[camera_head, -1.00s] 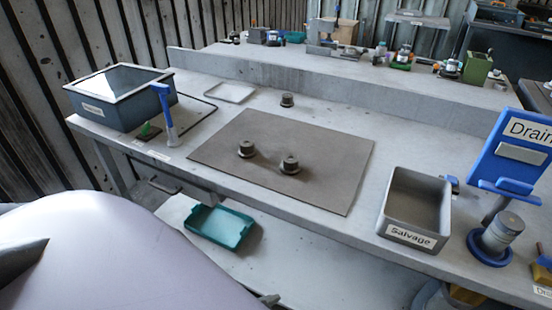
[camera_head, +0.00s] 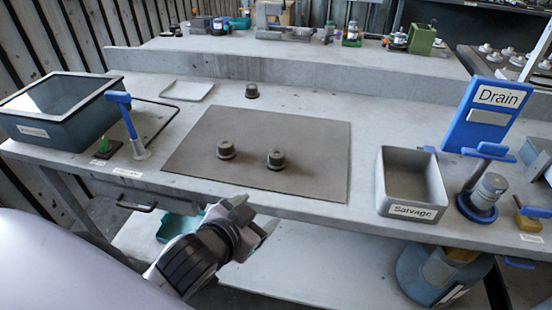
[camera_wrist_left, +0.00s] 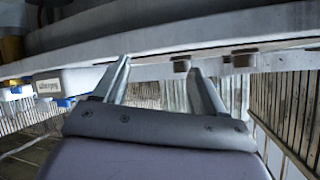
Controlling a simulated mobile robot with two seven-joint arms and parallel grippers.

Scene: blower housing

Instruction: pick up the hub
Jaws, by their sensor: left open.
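Two dark grey-brown stepped round parts, which look like hubs, stand on the brown mat (camera_head: 310,140): a left one (camera_head: 226,150) and a right one (camera_head: 275,160). A similar part (camera_head: 252,91) stands on the bench behind the mat. I cannot tell which one is meant. My left gripper (camera_head: 256,216) is open and empty in front of the bench's front edge, short of the mat and apart from the parts. In the left wrist view, which looks upside down, its open fingers (camera_wrist_left: 160,70) show, with two brown parts (camera_wrist_left: 181,64) (camera_wrist_left: 240,58) beyond. My right gripper is out of view.
A grey Salvage bin (camera_head: 409,206) and a blue Drain stand (camera_head: 488,115) are at the right. A lidded box (camera_head: 55,135) and a blue-handled tool (camera_head: 126,115) are at the left. A pale tray (camera_head: 187,90) lies behind. The mat around the parts is clear.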

